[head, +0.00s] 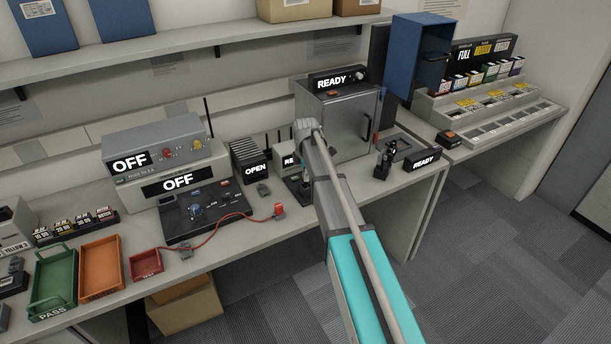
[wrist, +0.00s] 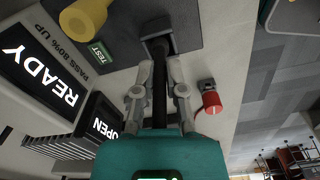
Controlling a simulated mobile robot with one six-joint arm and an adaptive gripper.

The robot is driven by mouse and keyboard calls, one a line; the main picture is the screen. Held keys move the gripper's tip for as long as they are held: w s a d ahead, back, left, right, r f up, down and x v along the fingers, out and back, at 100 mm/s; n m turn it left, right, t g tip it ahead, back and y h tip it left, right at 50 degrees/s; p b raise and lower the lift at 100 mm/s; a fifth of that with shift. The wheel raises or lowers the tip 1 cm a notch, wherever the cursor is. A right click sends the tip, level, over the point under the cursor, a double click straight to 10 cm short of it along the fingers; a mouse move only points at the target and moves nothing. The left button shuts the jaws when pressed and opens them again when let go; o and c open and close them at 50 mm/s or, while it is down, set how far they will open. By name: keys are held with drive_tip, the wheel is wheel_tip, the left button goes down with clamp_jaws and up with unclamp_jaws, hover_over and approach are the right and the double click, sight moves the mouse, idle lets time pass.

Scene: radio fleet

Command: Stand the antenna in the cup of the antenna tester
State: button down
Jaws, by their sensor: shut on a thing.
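My gripper (head: 304,150) is over the bench, in front of the grey oven-like box. In the wrist view my gripper (wrist: 159,75) is shut on the black antenna (wrist: 159,95), a dark rod between its fingers. The antenna's far end meets a dark square cup (wrist: 156,28) on the antenna tester. Whether the end is inside the cup or just over it, I cannot tell. The tester's READY sign (wrist: 38,72) and green TEST label (wrist: 100,50) lie to the left. In the head view my gripper partly hides the tester's sign (head: 290,161).
A red-capped connector (wrist: 211,102) lies right of the fingers; it also shows in the head view (head: 279,209). An OPEN rack (head: 250,160) stands left of the tester. The grey box (head: 345,120) is close behind, and a small black device (head: 385,158) is to the right.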

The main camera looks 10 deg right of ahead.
drive_tip(key=shift+f+b, duration=0.35)
drive_tip(key=shift+f, duration=0.05)
drive_tip(key=c, duration=0.6)
unclamp_jaws()
drive_tip(key=shift+c, duration=0.2)
drive_tip(key=shift+r, duration=0.1)
wheel_tip(320, 180, up, 10)
drive_tip(key=p, duration=1)
idle(0.6)
drive_tip(key=s+m, duration=1.8)
drive_tip(key=s, duration=1.1)
drive_tip(key=shift+d+m, duration=0.15)
drive_tip(key=shift+m, duration=0.15)
